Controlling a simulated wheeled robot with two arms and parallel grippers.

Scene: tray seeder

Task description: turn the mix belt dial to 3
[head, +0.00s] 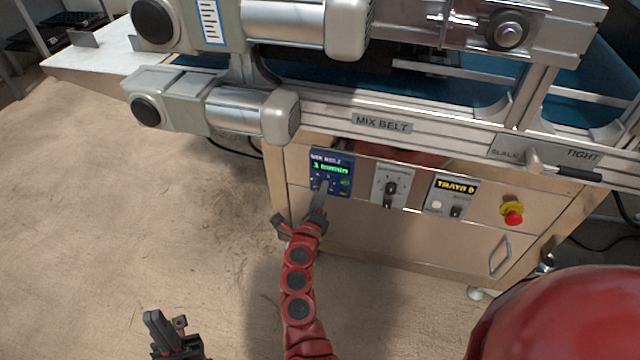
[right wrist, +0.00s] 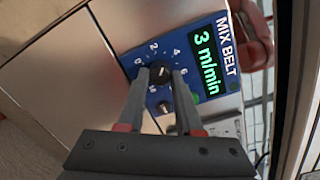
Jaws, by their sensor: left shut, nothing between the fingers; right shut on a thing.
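The blue mix belt panel (head: 344,164) is on the front of the machine cabinet. In the right wrist view, its green display (right wrist: 207,63) reads 3 m/min. The black round dial (right wrist: 159,72) sits beside the display, with numbers around it; its white pointer mark shows between my fingers. My right gripper (head: 323,187) is shut on the dial, one finger on each side; the fingers also show in the right wrist view (right wrist: 157,84) and hide part of the scale. My left gripper (head: 168,332) is shut and empty, low over the floor, away from the panel.
Right of the panel are a grey dial plate (head: 391,182), a tray counter panel (head: 453,194) and a red stop button (head: 513,216). The belt frame, labelled MIX BELT (head: 382,123), runs above. A slack/tight lever (head: 566,171) is at right. The floor at left is clear.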

